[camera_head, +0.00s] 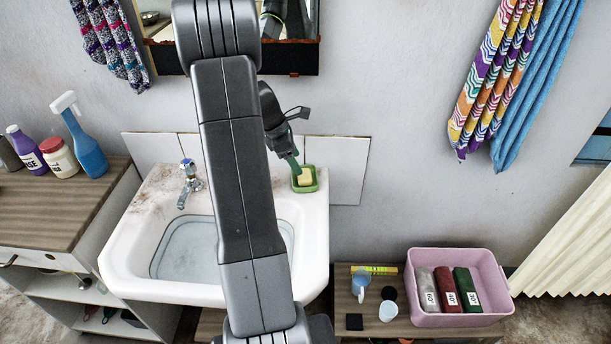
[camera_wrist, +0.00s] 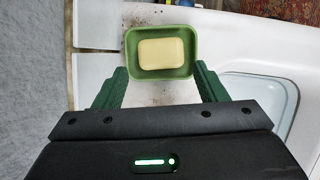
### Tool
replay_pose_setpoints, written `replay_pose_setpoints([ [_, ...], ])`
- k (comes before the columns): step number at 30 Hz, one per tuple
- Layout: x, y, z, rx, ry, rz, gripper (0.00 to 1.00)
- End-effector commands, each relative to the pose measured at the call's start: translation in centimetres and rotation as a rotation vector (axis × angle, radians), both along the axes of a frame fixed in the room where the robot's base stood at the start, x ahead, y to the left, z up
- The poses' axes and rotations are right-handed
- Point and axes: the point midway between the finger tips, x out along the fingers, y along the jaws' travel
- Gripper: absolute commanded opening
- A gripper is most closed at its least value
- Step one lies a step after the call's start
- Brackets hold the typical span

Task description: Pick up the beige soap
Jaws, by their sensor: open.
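The beige soap (camera_head: 305,176) lies in a green soap dish (camera_head: 311,187) on the right back corner of the white sink. In the wrist view the soap (camera_wrist: 162,54) is a pale rounded block inside the dish (camera_wrist: 140,76). My gripper (camera_wrist: 160,80) is open and empty, with a green finger on each side just short of the dish. In the head view my gripper (camera_head: 294,165) is above the left side of the dish, and my arm hides part of the sink. I cannot tell the exact height of the fingertips over the dish.
The sink (camera_head: 318,240) has a tap (camera_head: 188,181) at its back left. A mirror (camera_head: 292,45) hangs above, and tiles (camera_head: 345,170) stand behind the dish. A pink bin (camera_head: 465,320) with rolled items is on a low table at right. Bottles (camera_head: 85,150) stand on the left cabinet.

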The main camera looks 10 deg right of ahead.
Motion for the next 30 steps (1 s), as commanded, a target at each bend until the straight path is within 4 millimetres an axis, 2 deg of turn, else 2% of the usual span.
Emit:
replay_pose_setpoints([
  [7, -0.2, -0.7, -1.8, 0.000, 0.003, 0.000, 0.65],
  [15, -0.3, -2.1, -5.3, 0.000, 0.003, -0.001, 0.65],
  [24, -0.3, -2.3, -5.8, 0.001, -0.001, -0.001, 0.65],
  [30, -0.2, -2.3, -5.7, 0.001, -0.001, -0.001, 0.32],
])
